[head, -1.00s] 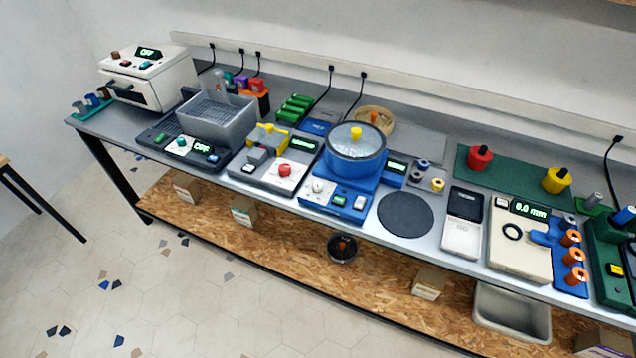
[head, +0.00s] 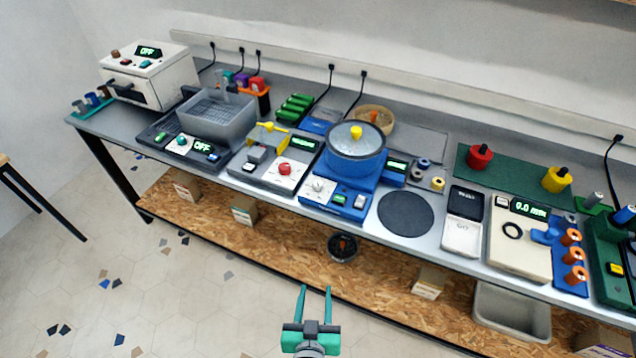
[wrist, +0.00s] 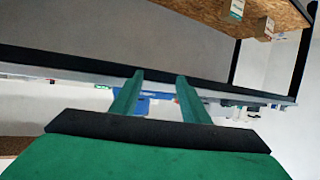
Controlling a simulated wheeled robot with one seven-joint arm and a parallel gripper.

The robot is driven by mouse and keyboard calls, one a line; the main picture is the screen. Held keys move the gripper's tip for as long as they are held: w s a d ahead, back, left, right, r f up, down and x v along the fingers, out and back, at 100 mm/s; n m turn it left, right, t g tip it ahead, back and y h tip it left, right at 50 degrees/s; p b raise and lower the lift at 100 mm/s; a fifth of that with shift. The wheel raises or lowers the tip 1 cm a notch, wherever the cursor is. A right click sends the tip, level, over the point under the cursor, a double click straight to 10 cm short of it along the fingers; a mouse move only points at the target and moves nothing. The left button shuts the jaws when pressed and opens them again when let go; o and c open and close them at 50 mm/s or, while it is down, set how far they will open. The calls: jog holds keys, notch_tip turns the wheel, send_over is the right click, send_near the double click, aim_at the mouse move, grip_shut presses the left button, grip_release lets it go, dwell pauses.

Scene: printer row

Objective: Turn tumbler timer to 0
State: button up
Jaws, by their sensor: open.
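The tumbler is most likely the blue machine (head: 333,200) with a round, clear-lidded blue drum (head: 355,160) and a yellow lid knob (head: 356,133), standing mid-bench. Its front panel has a white dial (head: 318,187) at the left and small buttons at the right. A small green-lit display (head: 396,165) sits beside the drum; its text is too small to read. My gripper (head: 314,290) is open and empty, low in front of the bench and well apart from the machine. In the wrist view its two green fingers (wrist: 160,95) are spread, with a blue shape partly hidden behind them.
Left of the blue machine stands a grey unit with a red knob (head: 285,169), then a grey basket (head: 216,119). A dark round mat (head: 405,214) and a white scale-like device (head: 463,222) lie to its right. A chipboard shelf (head: 290,243) runs below the bench.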

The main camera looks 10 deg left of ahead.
jog(key=w+a+r+m+h, duration=0.15)
jog(key=w+r, duration=0.35)
jog(key=w, duration=0.8)
jog(key=m+h, duration=0.1)
send_near(317, 183)
jog(key=shift+g, duration=0.3)
jog(key=x, duration=1)
jog(key=shift+w+d+r, duration=0.1)
jog(key=shift+w+r, duration=0.1)
jog(key=shift+w, duration=0.05)
jog(key=shift+c, duration=0.7)
jog(key=c, duration=0.9)
